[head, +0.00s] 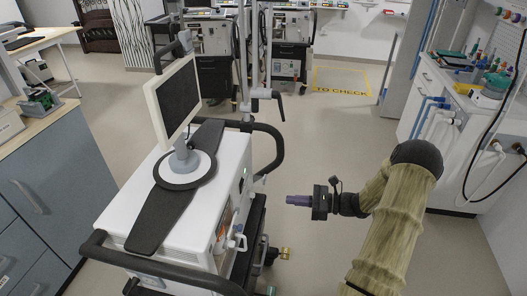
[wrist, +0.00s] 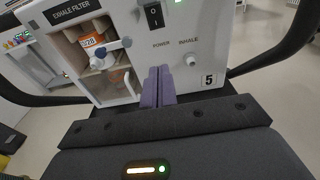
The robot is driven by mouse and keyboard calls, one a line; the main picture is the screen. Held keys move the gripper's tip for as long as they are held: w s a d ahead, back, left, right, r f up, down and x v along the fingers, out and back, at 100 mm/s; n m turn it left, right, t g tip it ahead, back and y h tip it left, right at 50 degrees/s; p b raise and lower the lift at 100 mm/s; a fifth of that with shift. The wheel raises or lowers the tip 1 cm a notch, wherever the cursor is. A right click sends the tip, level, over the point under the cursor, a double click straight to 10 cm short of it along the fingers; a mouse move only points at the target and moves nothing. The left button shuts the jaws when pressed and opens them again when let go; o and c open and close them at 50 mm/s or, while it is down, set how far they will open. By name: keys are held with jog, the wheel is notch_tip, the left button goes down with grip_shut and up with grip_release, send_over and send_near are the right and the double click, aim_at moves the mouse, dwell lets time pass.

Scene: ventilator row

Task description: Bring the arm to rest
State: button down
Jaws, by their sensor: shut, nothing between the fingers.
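My gripper (head: 298,200) is at the end of my arm, to the right of a white ventilator (head: 190,215) in the head view. Its purple fingers point left toward the ventilator's side and are shut with nothing between them. A gap of floor shows between the fingertips and the ventilator. In the wrist view the shut fingers (wrist: 158,87) stand in front of the ventilator panel (wrist: 200,50), which has a black power switch (wrist: 153,16), an INHALE port (wrist: 190,60), a number 5 label and an EXHALE FILTER bay (wrist: 95,55). An orange-labelled part sits in the bay.
The ventilator carries a tilted screen (head: 175,98) and a dark push handle (head: 265,150). A grey cabinet (head: 60,190) stands at left, a white counter with hoses (head: 460,110) at right. More ventilators (head: 212,45) stand at the back. Open floor (head: 320,130) lies between, with a yellow TO CHECK area (head: 340,82).

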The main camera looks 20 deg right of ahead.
jog(key=shift+a, duration=0.1)
jog(key=s+a+r+n+g+h, duration=0.5)
jog(key=s+a+n+g+h, duration=0.55)
jog(key=s+n, duration=0.35)
notch_tip(320, 180, up, 20)
jog(key=s+a+n+t+h+p, duration=0.2)
jog(key=n+t+h+p, duration=0.2)
jog(key=n+p, duration=0.5)
jog(key=t+p, duration=0.1)
jog(key=p, duration=0.3)
jog(key=shift+a+f+n, duration=0.2)
jog(key=shift+f+n, duration=0.05)
jog(key=shift+n, duration=0.15)
